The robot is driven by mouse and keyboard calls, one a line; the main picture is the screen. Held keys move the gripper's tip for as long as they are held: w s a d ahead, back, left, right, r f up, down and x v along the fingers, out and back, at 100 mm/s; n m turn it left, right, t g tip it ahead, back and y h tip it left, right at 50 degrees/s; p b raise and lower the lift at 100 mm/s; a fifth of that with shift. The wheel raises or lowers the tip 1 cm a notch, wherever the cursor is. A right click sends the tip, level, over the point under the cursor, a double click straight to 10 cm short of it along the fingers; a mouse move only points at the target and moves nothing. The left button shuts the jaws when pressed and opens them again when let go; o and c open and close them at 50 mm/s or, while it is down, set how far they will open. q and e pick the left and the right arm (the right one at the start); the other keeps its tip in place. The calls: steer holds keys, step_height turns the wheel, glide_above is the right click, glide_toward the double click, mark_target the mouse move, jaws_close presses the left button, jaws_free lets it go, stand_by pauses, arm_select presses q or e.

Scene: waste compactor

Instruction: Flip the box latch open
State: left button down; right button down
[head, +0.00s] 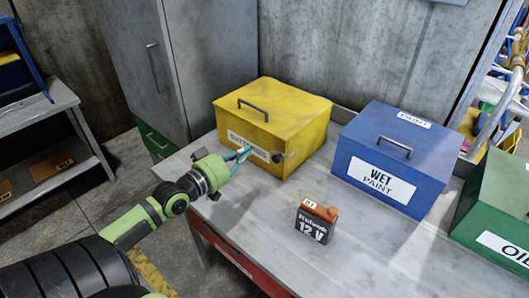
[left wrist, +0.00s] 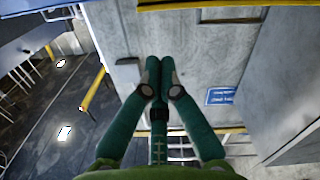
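The yellow box (head: 300,105) stands closed at the back left of the grey table, with a dark handle on its lid and a white label on its front. A small dark fitting (head: 279,157), which looks like its latch, sits on the front beside the label's right end; its exact position is too small to tell. My left gripper (head: 246,152) is in front of the label, left of that fitting. Its green fingers also show in the left wrist view (left wrist: 159,66), with tips together and nothing seen between them. My right gripper is not in view.
A blue wet paint box (head: 365,145) and a green oil box (head: 500,200) stand to the right on the table (head: 350,260). A 12 V battery (head: 316,222) stands in front of the yellow box. A grey cabinet (head: 185,60) is behind left.

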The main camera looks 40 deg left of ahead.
mark_target(279, 154)
arm_select(q)
steer(key=w+d+f+p, duration=0.1)
steer(key=w+d+f, duration=0.1)
steer(key=w+f, duration=0.2)
steer(key=shift+w+p, duration=0.3)
steer(key=shift+w, duration=1.1)
steer(key=shift+d, duration=0.1)
steer(key=shift+d+f+m, duration=0.65)
steer(key=shift+f+m, duration=0.05)
steer(key=shift+a, duration=0.1)
